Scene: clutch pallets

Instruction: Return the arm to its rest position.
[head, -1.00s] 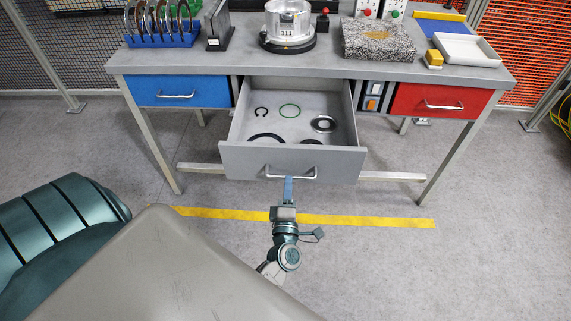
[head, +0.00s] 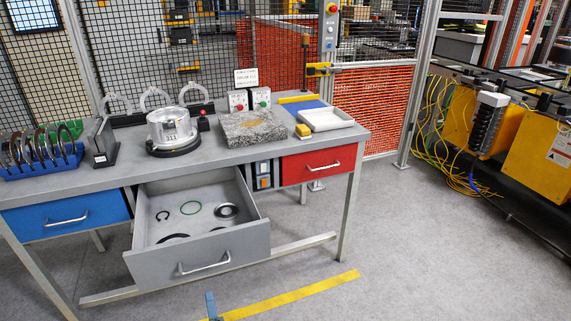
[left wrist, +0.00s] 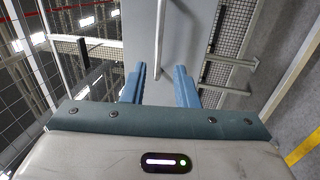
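My left gripper (head: 211,300) shows only as a blue finger tip at the bottom edge of the head view, below the open grey drawer (head: 196,252). In the left wrist view my left gripper (left wrist: 160,72) has its two blue fingers spread apart with nothing gripped. The drawer's bar handle (left wrist: 161,35) shows ahead, lined up with the gap between the fingers. In the head view the drawer handle (head: 204,266) is clear of the finger tip. The rest of my left arm is outside the head view. My right gripper is not seen.
The workbench (head: 215,160) carries a clutch part (head: 171,127), a granite block (head: 253,129) and a white tray (head: 327,119). The drawer juts out from its front, holding several rings. Blue (head: 65,219) and red (head: 318,165) drawers are shut. Floor to the right is clear.

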